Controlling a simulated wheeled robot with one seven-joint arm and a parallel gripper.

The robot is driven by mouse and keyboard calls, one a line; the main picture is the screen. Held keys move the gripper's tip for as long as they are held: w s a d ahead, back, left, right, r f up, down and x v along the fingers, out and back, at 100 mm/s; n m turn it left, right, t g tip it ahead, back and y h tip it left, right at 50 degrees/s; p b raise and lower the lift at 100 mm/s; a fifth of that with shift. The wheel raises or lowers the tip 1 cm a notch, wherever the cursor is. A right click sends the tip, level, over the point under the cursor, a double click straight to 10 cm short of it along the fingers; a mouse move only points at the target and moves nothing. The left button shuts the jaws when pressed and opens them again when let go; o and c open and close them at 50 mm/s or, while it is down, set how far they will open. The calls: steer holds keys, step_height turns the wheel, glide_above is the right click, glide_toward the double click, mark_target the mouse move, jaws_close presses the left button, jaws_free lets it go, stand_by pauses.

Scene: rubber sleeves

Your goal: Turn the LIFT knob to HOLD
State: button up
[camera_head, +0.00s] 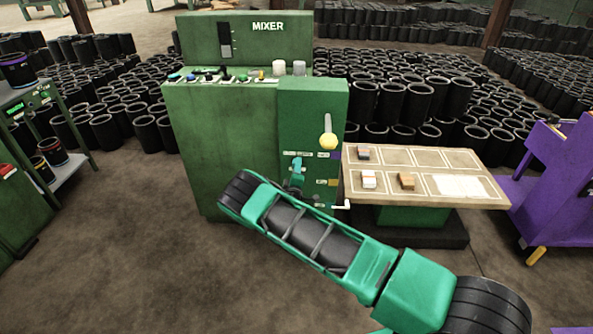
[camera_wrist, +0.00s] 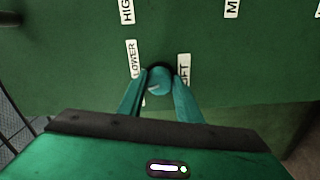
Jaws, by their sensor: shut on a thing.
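My gripper (camera_wrist: 160,77) is shut on this knob, with one teal finger on each side. A small pale mark shows on the knob's lower left; its exact pointing is hard to read. No HOLD label is readable. In the head view, my gripper (camera_head: 297,170) is at the front panel of the green mixer (camera_head: 235,130), and it hides the knob.
A lever with a yellow ball (camera_head: 328,141) stands out of the panel, just above and right of my gripper. A table (camera_head: 470,194) with several small blocks is close on the right. Black sleeves crowd the floor behind. Open floor (camera_head: 130,260) lies at the front left.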

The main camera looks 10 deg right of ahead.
steer(key=shift+a+f+n, duration=0.15)
steer(key=shift+a+n, duration=0.1)
steer(key=shift+n, duration=0.85)
steer(key=o, duration=1)
steer(key=shift+o, duration=0.2)
steer(key=shift+d, duration=0.1)
steer(key=shift+s, duration=0.15)
steer(key=v, duration=1)
steer(key=shift+s, duration=0.25)
